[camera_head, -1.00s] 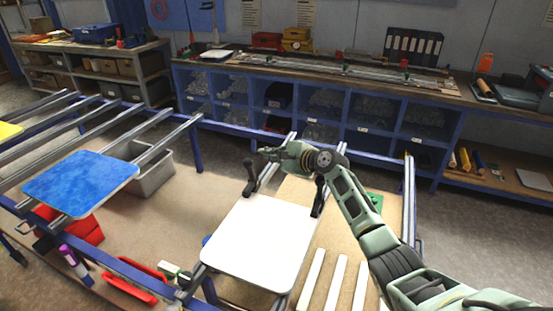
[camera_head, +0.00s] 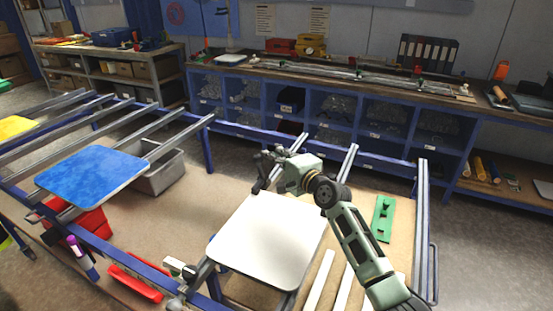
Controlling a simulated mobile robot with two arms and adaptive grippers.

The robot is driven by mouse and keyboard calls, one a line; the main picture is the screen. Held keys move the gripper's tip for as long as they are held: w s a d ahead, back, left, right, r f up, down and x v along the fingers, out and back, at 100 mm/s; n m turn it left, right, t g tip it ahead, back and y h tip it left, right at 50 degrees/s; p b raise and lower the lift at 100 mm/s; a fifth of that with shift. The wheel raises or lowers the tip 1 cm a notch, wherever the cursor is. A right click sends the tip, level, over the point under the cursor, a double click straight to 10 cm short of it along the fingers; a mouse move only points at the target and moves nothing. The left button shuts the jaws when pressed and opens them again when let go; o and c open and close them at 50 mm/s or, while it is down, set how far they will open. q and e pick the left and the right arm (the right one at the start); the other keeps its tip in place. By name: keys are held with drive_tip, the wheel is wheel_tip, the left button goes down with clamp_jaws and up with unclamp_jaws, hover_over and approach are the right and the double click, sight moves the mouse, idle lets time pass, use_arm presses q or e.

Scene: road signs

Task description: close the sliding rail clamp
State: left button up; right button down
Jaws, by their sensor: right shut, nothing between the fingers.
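The white blank plate (camera_head: 268,240) lies across two grey rails of the frame. My right gripper (camera_head: 265,158) is shut and empty above the far left corner of the plate. A dark clamp part (camera_head: 258,186) shows just below the gripper, at the plate's far edge on the left rail. The gripper covers much of it, so I cannot tell whether they touch or how the clamp is set. The dark clamp part on the right rail is hidden behind my right arm. My left gripper is out of view.
A blue plate (camera_head: 92,176) lies on rails at the left, beside a grey bin (camera_head: 160,170). Red bins (camera_head: 85,218) stand below. A green piece (camera_head: 383,218) and pale strips (camera_head: 318,282) lie on the board at the right. A blue shelf unit (camera_head: 345,122) stands behind.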

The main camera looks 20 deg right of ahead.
drive_tip(key=shift+a, duration=0.1)
idle(0.4)
wheel_tip(320, 180, up, 10)
idle(0.5)
idle(0.4)
